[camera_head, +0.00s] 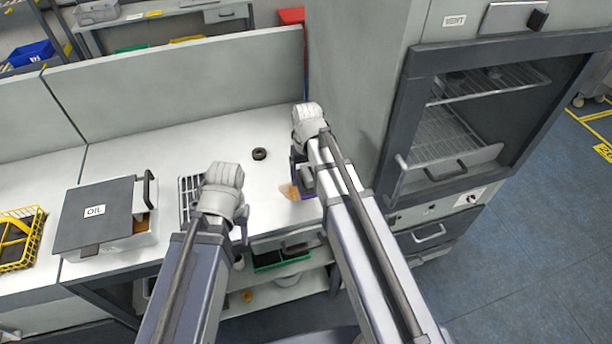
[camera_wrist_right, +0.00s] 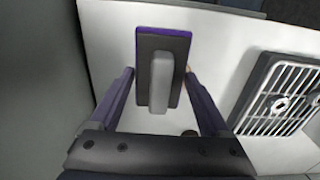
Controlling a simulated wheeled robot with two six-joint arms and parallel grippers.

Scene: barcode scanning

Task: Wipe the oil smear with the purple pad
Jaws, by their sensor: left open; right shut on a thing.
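The purple pad (camera_wrist_right: 182,35) has a dark top and a grey handle. My right gripper (camera_wrist_right: 159,74) is shut on it, one finger on each side. In the head view the pad (camera_head: 307,196) shows only as a purple edge at the counter's front, mostly behind my right arm. The orange-brown oil smear (camera_head: 288,191) lies on the white counter just left of the pad and partly hidden. I cannot tell whether the pad touches the counter. My left gripper (camera_head: 242,222) is open, left of the smear, near the counter's front edge.
A grey box labelled OIL (camera_head: 95,212) and a yellow basket (camera_head: 20,240) stand at left. A metal rack (camera_head: 188,190) lies behind my left wrist; it also shows in the wrist view (camera_wrist_right: 285,95). A dark ring (camera_head: 259,154) sits mid-counter. An oven cabinet (camera_head: 400,110) bounds the right.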

